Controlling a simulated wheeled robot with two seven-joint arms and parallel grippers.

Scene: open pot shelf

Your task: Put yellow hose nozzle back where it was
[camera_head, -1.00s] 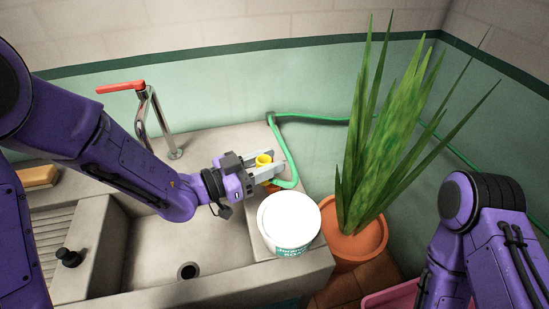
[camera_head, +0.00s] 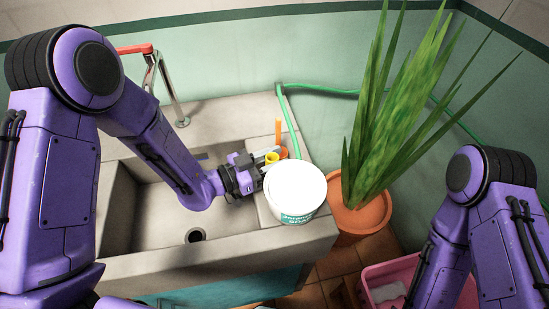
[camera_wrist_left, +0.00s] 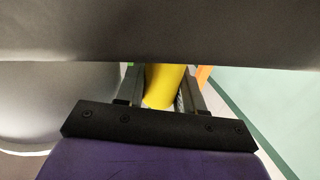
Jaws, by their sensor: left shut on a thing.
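The yellow hose nozzle (camera_head: 271,157) is between the fingers of my left gripper (camera_head: 269,158), which is shut on it above the counter, just behind the white tub. In the left wrist view the yellow nozzle (camera_wrist_left: 163,84) sits between the two fingers (camera_wrist_left: 161,98), with its upper part cut off by a dark grey shape. The green hose (camera_head: 289,115) comes down from the wall behind the gripper. Where it meets the nozzle is hidden. My right gripper is out of view; only its arm shows at the right.
The white tub (camera_head: 296,188) stands close in front of the left gripper on the counter corner. An orange upright piece (camera_head: 279,131) is just behind the gripper. The sink (camera_head: 150,225), red-handled tap (camera_head: 166,85), potted plant (camera_head: 360,212) and pink crate (camera_head: 395,270) surround it.

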